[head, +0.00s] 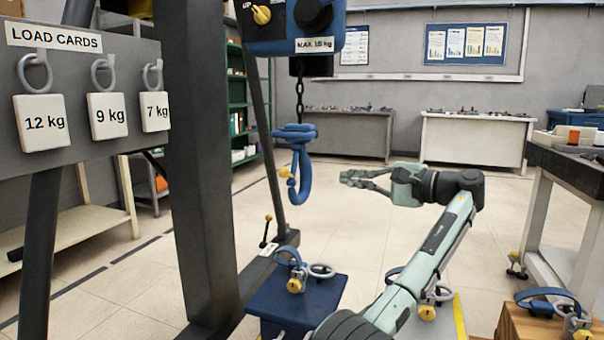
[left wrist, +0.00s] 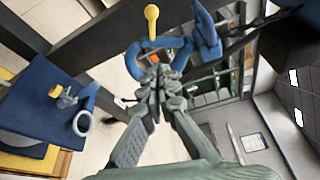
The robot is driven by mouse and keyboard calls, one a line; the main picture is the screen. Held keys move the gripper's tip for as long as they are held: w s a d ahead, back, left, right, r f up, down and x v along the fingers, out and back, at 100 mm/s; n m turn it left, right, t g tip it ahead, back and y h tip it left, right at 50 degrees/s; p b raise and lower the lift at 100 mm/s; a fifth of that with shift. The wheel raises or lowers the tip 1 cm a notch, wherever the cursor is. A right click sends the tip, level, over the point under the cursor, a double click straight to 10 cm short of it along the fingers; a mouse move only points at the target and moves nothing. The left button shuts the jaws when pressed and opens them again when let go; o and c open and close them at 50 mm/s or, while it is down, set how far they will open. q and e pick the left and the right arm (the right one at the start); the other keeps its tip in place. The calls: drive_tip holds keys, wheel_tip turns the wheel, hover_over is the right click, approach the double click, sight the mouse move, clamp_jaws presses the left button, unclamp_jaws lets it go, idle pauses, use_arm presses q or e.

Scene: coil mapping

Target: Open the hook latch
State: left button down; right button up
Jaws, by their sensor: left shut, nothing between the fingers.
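The blue hook (head: 303,185) hangs on a dark chain under the blue hoist at the upper centre of the head view. Its latch ends in a yellow knob (head: 285,172) on the hook's left side; I cannot tell how far the latch stands open. My left gripper (head: 347,178) is right of the hook, level with its lower part, fingers pointing left, shut and empty. In the left wrist view the blue hook (left wrist: 209,38) and yellow knob (left wrist: 151,12) lie beyond the shut fingertips (left wrist: 155,78), which overlap the hook's curve; contact cannot be told. My right gripper is not in view.
A dark post (head: 200,170) and a board with load cards (head: 85,85) stand left. A blue block (head: 297,302) carrying a ringed weight is below the hook. Another ringed weight (head: 433,293) is partly behind my arm. Open floor lies behind the gripper.

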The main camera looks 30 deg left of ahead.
use_arm(q)
drive_tip(key=s+a+b, duration=0.1)
drive_tip(key=s+a, duration=0.1)
drive_tip(key=a, duration=0.9)
drive_tip(key=shift+s, duration=0.4)
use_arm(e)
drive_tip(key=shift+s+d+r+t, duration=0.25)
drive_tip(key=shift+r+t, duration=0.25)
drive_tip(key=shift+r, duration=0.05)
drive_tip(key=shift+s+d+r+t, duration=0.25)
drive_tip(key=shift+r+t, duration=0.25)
use_arm(q)
drive_tip(key=shift+a, duration=0.1)
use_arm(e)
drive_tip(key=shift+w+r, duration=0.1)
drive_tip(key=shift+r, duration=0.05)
